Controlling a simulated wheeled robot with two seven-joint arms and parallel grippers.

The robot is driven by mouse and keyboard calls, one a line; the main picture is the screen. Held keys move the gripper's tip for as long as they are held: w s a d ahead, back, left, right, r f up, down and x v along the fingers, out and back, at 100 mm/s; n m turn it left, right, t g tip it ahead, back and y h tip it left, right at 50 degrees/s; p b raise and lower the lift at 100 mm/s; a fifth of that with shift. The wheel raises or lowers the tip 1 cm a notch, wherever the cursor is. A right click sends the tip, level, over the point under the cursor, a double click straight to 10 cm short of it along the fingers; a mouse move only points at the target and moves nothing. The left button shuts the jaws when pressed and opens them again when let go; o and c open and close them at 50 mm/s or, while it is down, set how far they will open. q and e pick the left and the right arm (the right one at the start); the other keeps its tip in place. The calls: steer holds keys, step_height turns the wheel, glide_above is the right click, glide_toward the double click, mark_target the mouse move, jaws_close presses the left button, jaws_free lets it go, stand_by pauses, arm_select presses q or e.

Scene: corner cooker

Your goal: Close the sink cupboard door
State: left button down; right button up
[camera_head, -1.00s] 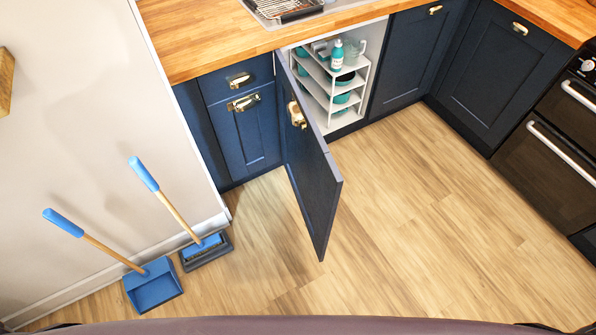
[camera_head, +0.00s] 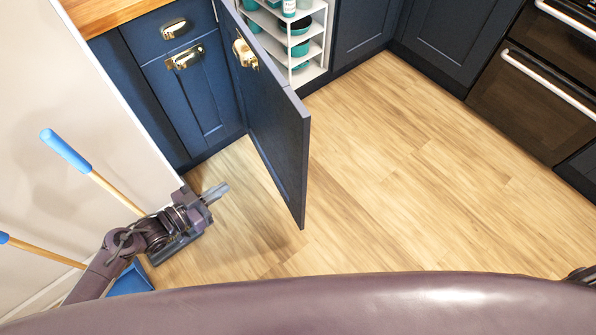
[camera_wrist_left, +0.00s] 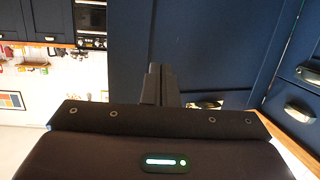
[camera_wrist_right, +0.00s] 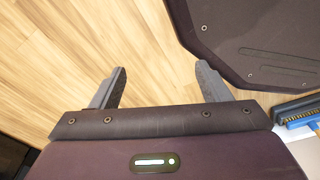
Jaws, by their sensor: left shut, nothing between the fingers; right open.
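The sink cupboard door (camera_head: 275,130) is dark blue with a brass cup handle (camera_head: 245,52). It stands open, swung out over the floor. Behind it the white shelves (camera_head: 312,42) inside the cupboard show, with teal dishes on them. My left gripper (camera_head: 222,190) is shut and empty, low at the left of the door and apart from it. In the left wrist view its closed fingers (camera_wrist_left: 160,84) point toward a dark blue panel. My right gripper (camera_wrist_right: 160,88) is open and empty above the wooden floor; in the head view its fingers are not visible.
A drawer and a cupboard front (camera_head: 190,90) stand left of the door. An oven (camera_head: 530,95) is at the right. The middle floor is clear.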

arm_select(q)
steer(key=s+d+r+m+g+h+b, duration=0.2)
steer(key=d+r+m+g+h, duration=0.15)
steer(key=d+r, duration=0.2)
glide_toward(299, 156)
steer(key=shift+h, duration=0.45)
steer(key=x, duration=0.5)
steer(key=shift+d+f, duration=0.2)
steer(key=shift+f, duration=0.05)
steer(key=shift+w+d+f, duration=0.1)
steer(key=shift+w+d, duration=0.2)
steer(key=shift+d, duration=0.35)
steer(key=shift+d, duration=0.1)
